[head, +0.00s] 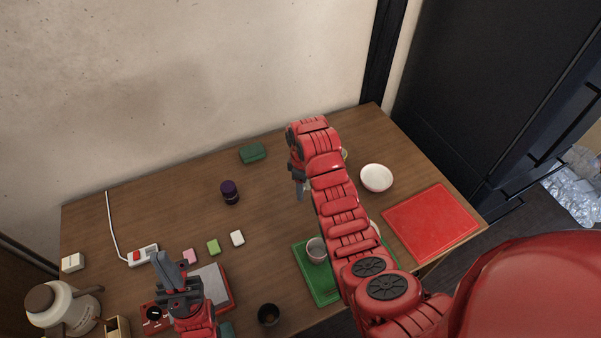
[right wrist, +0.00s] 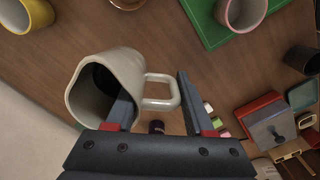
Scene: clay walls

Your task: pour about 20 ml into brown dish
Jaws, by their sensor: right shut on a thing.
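A cream mug (right wrist: 108,82) with a side handle is held in my right gripper (right wrist: 155,105). The handle shows between the fingers, and the mouth faces the camera and the lower left. Its inside is dark, and I cannot make out a liquid level. In the head view my right gripper (head: 300,188) is over the table's middle, and my arm hides the mug. A brown dish (right wrist: 127,3) is cut by the top edge of the right wrist view, apart from the mug. My left gripper (head: 178,272) is at the front left; its finger gap is unclear.
A green board (head: 305,278) carries a pale cup (head: 317,250). A white bowl (head: 376,178) and red board (head: 432,222) are at the right. A yellow cup (right wrist: 28,16), dark cup (head: 268,315), purple jar (head: 230,192) and green block (head: 252,153) stand around. The table's left-centre has free room.

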